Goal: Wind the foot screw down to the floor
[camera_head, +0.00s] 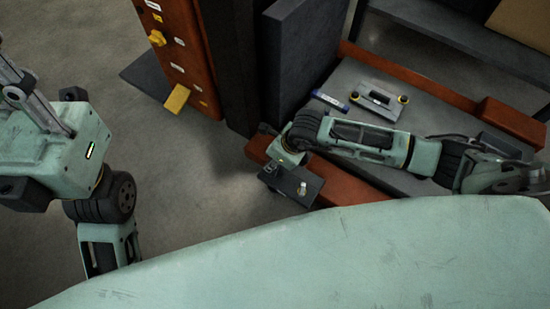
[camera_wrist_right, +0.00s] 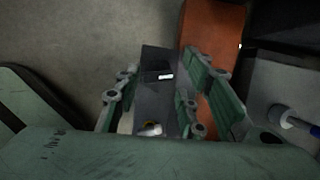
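My right gripper (camera_head: 281,166) is at the front left corner of the orange-framed base, beside a dark flat bracket (camera_head: 296,183). A small pale knob (camera_head: 302,188) stands on the bracket; it may be the foot screw's head. In the right wrist view, my right gripper's (camera_wrist_right: 155,92) fingers are spread apart, with the dark bracket (camera_wrist_right: 157,65) showing between them. A white piece with a yellow-orange part (camera_wrist_right: 150,129) shows low between the fingers, partly hidden by the gripper body. I see no contact with it. The screw's lower end and its floor gap are hidden. My left gripper is out of view.
A grey deck (camera_head: 345,83) in an orange frame (camera_head: 415,77) carries a yellow-ended tool (camera_head: 379,99) and a blue-marked white item (camera_head: 329,100). A dark upright block (camera_head: 300,55) and an orange panel (camera_head: 180,50) stand left of it. Bare floor (camera_head: 195,160) lies left of the bracket.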

